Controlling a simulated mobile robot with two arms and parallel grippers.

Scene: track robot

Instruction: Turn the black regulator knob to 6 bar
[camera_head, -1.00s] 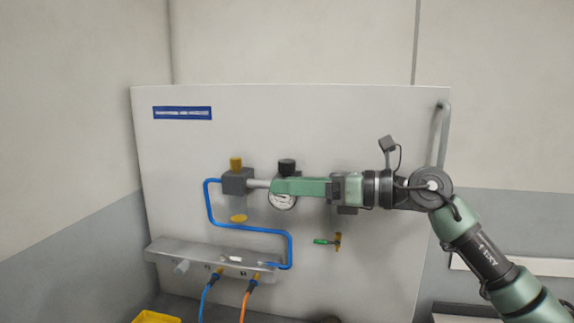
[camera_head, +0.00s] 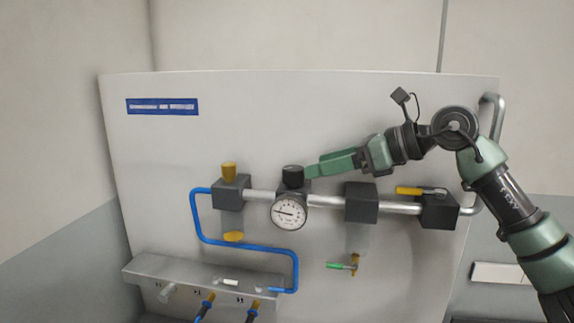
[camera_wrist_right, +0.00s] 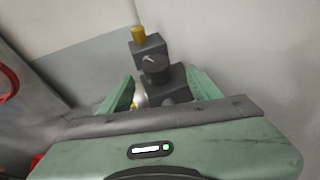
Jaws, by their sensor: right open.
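The black regulator knob (camera_head: 292,174) stands on top of the regulator on the panel's pipe. The white round pressure gauge (camera_head: 289,212) faces out below it; its needle points left and the numbers are too small to read. My right gripper (camera_head: 310,171) is open and comes in from the right, its fingertips just beside the knob. In the right wrist view, the knob (camera_wrist_right: 155,68) with a light mark on top appears ahead, between the two fingers (camera_wrist_right: 162,88). I cannot tell whether a finger touches it. My left gripper is out of view.
A yellow knob (camera_head: 229,171) tops the block (camera_head: 230,193) to the left. A dark filter block (camera_head: 361,202) and a yellow-handled valve (camera_head: 421,191) lie right, below my arm. A blue hose (camera_head: 240,248) loops below to the grey manifold (camera_head: 208,283).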

